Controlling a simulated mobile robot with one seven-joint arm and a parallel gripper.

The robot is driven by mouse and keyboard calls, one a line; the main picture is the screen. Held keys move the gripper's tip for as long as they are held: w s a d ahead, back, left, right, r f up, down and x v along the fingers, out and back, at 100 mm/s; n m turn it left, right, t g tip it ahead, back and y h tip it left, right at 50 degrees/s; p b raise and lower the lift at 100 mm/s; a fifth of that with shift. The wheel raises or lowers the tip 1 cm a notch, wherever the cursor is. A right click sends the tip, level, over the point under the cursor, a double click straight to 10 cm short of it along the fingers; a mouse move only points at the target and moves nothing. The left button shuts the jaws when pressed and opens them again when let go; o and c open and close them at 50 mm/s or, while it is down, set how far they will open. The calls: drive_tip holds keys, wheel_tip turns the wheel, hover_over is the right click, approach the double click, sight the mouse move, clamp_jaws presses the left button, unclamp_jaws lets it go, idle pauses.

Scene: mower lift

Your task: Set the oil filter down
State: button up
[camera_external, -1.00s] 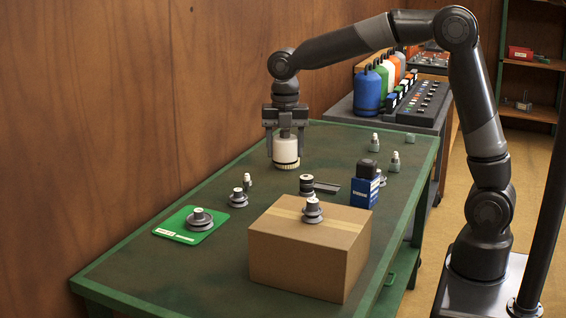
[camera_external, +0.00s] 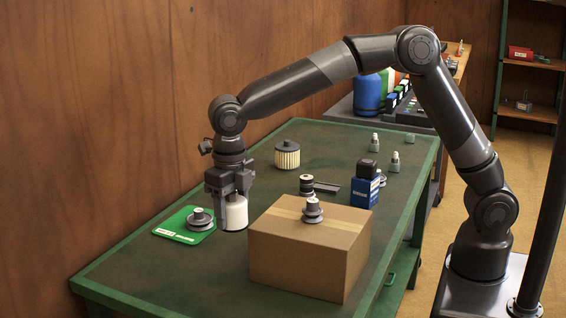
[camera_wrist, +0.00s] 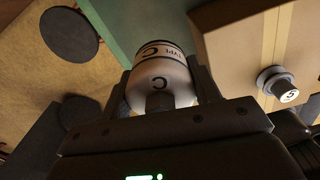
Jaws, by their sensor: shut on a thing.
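My gripper (camera_external: 232,192) points down at the left-middle of the table. It is shut on a white cylindrical canister, the oil filter (camera_external: 236,213). In the wrist view the oil filter (camera_wrist: 160,75) sits between the fingers, with black bands and a letter C on it. It is upright, between the green mat and the cardboard box. I cannot tell whether its bottom touches the table. My fingers hide its upper part in the external view.
A green mat (camera_external: 170,233) bearing a grey stepped part (camera_external: 199,219) lies just left. A cardboard box (camera_external: 305,250) with a similar part (camera_external: 312,210) on top stands right. A pleated tan filter (camera_external: 287,155), a blue box (camera_external: 364,190) and small parts stand further back.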

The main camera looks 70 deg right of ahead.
sight(237, 295)
wheel_tip(237, 295, down, 18)
drive_tip(key=shift+f, duration=0.25)
idle(0.3)
drive_tip(key=o, duration=1.1)
drive_tip(key=shift+f, duration=0.15)
